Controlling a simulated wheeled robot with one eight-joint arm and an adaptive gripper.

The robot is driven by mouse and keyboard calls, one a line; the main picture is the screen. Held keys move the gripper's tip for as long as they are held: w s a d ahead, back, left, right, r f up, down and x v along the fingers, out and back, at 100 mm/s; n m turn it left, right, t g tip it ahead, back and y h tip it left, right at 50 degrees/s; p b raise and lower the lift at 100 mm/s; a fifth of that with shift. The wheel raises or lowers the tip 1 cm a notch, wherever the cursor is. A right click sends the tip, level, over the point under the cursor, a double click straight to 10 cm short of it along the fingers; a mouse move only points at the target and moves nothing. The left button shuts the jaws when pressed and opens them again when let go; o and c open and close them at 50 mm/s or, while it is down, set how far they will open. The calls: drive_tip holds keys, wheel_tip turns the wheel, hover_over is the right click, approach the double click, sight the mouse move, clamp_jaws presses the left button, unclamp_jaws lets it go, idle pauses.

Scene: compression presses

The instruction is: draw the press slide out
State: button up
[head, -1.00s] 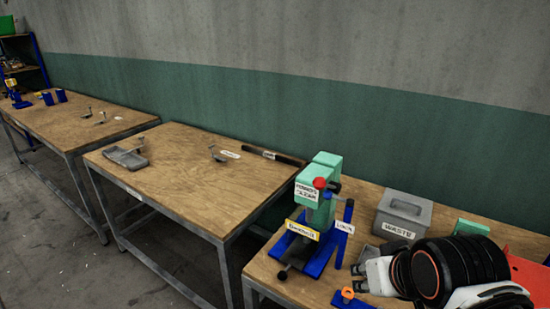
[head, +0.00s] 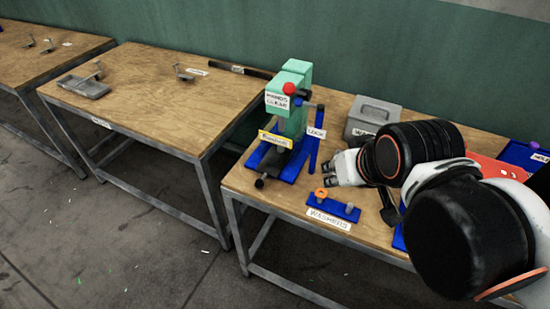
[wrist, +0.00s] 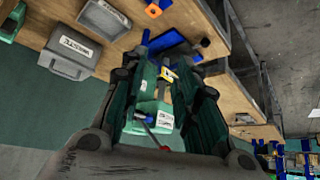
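The press (head: 290,110) stands on the right bench, with a green column and head, a blue base and a red-tipped lever. At its front is the slide's dark knob (head: 259,184), below a yellow label. A blue upright labelled LOCK (head: 315,140) stands on its right side. My gripper (head: 333,168) is just right of the press, apart from the knob. In the wrist view my gripper (wrist: 165,82) has its fingers spread and nothing held; the press (wrist: 150,112) shows beyond, between them. I cannot tell whether the slide is in.
A grey waste bin (head: 373,117) stands behind my gripper. A blue washer stand (head: 333,207) is in front, near the bench edge. A red panel (head: 490,168) lies to the right. The left bench (head: 165,100) is mostly bare, with a grey tray (head: 84,88).

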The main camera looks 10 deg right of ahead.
idle(0.4)
drive_tip(key=o, duration=0.4)
drive_tip(key=m+g+y+p, duration=0.1)
drive_tip(key=m+g+y, duration=0.1)
drive_tip(key=m+g, duration=0.55)
hover_over(260, 181)
drive_tip(key=s+d, duration=0.2)
wheel_tip(260, 181, down, 11)
drive_tip(key=m+t, duration=0.2)
drive_tip(key=b+x, duration=0.4)
drive_tip(key=x, duration=0.9)
drive_tip(key=shift+d, duration=0.15)
drive_tip(key=shift+c, duration=0.6)
clamp_jaws()
